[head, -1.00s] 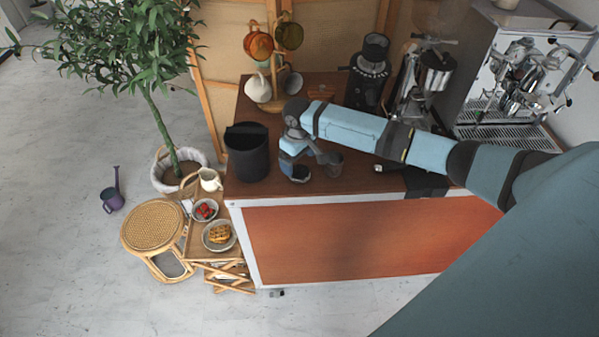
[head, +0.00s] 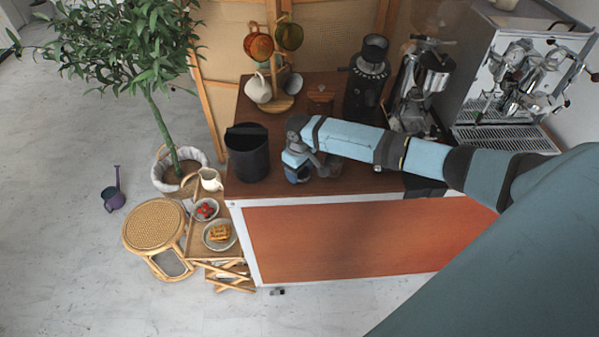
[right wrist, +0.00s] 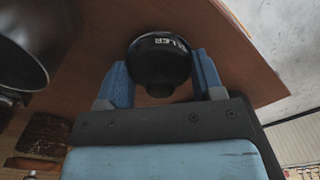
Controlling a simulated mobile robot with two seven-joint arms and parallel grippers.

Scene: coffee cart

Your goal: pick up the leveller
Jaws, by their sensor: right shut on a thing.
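The leveller (right wrist: 158,58) is a round black puck with pale lettering ending in "LLER" on its rim, in the right wrist view. My right gripper (right wrist: 161,80) has one blue finger on each side of it and is shut on it. In the head view my right gripper (head: 298,174) is low over the front left part of the brown cart top (head: 370,182). There the gripper mostly hides the leveller, and I cannot tell whether it still touches the top. My left gripper is not in view.
A black bin (head: 247,155) stands close left of the gripper. Behind are a mug tree (head: 278,98), a black grinder (head: 367,82) and an espresso machine (head: 510,75). A small side table with a waffle bowl (head: 219,236) stands left of the cart.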

